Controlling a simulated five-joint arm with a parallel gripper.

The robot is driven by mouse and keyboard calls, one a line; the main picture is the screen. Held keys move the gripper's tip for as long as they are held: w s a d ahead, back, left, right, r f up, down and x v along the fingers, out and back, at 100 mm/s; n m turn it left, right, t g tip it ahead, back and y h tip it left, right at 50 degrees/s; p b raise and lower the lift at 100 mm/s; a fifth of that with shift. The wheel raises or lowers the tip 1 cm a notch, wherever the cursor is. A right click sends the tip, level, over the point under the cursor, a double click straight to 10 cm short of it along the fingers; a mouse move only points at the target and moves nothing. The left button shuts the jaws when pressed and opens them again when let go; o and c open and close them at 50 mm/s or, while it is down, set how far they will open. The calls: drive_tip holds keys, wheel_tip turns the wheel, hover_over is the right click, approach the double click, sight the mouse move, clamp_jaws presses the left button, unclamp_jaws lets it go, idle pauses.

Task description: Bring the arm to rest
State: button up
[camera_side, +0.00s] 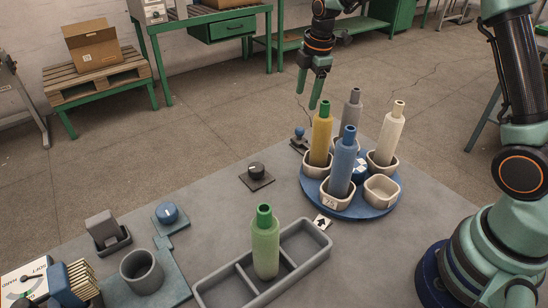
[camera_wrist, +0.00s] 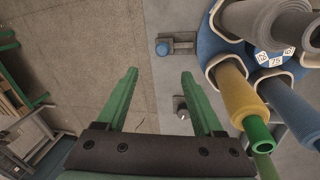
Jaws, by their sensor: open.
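My gripper (camera_side: 313,88) hangs in the air above the far edge of the table, behind and left of the yellow cone. Its green fingers point down. In the wrist view my gripper (camera_wrist: 160,80) shows its two fingers spread apart with nothing between them. Below them lie the floor and the table edge.
A blue turntable (camera_side: 350,208) holds yellow (camera_side: 320,138), blue (camera_side: 342,165), grey (camera_side: 352,110) and cream (camera_side: 390,135) cones in cups; its front right cup (camera_side: 381,191) is empty. A green cone (camera_side: 265,245) stands in a grey tray (camera_side: 318,240). A black knob (camera_side: 257,172) sits left of the turntable.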

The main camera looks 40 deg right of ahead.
drive_tip(key=s+r+m+t, duration=0.1)
drive_tip(key=s+r+m, duration=0.2)
drive_tip(key=r, duration=0.3)
drive_tip(key=s+a+r+m+t, duration=0.1)
drive_tip(key=s+a+m, duration=0.1)
drive_tip(key=s+m, duration=0.4)
drive_tip(key=s+a+r+m+t, duration=0.1)
drive_tip(key=s+m, duration=0.5)
drive_tip(key=s, duration=0.7)
drive_tip(key=shift+a+r+m, duration=0.4)
drive_tip(key=shift+a+r, duration=0.15)
drive_tip(key=shift+r, duration=0.25)
